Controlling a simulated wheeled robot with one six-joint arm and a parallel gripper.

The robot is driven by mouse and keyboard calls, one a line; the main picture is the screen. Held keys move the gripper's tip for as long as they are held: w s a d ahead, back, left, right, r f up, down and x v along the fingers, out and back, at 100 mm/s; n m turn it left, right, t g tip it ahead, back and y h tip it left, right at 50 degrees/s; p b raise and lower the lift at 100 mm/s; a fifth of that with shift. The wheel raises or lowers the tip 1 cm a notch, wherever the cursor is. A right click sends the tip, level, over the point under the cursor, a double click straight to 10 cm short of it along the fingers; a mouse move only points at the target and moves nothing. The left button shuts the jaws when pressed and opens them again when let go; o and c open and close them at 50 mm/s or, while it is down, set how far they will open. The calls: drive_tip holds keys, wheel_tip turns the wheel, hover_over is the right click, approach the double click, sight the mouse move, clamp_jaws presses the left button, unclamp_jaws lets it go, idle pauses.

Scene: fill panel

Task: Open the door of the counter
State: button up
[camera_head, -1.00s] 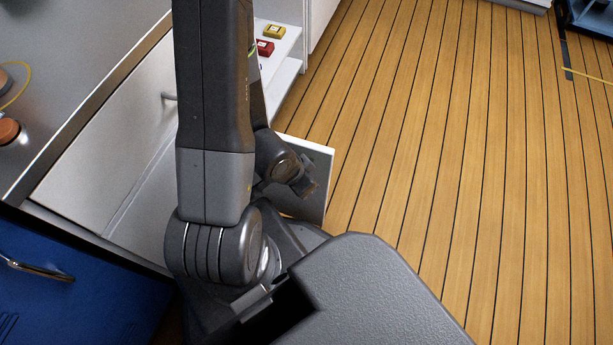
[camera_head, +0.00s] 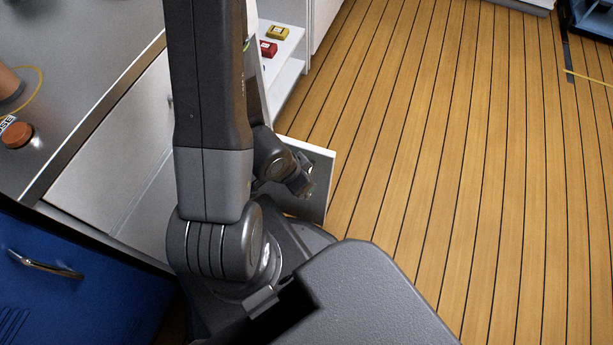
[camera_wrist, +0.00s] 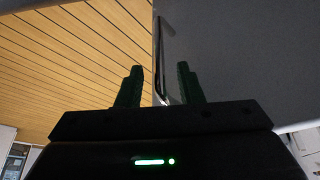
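The counter (camera_head: 110,165) has pale fronts and a metal top at the left of the head view. Its door (camera_head: 318,172) stands swung out over the floor, with a white top edge and a grey shaded face towards me. My gripper (camera_head: 303,182) is in front of that face, near its outer part; my arm hides the hinge side. In the wrist view the fingers of my gripper (camera_wrist: 159,86) are apart. The door (camera_wrist: 235,60) fills the right side there, and its edge and a thin metal handle (camera_wrist: 161,50) show between the fingers. I cannot tell whether they touch.
A blue cabinet (camera_head: 75,295) with a metal handle stands at the lower left. An open shelf (camera_head: 288,65) behind the door holds a yellow item (camera_head: 278,33) and a red item (camera_head: 268,48). The wooden floor (camera_head: 450,150) to the right is clear.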

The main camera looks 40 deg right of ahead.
drive_tip(key=p+v, duration=0.6)
drive_tip(key=v, duration=0.4)
drive_tip(key=shift+a+r+p, duration=0.2)
drive_tip(key=shift+p, duration=0.15)
drive_tip(key=b+x, duration=1)
drive_tip(key=x, duration=0.4)
drive_tip(key=shift+d+r, duration=0.1)
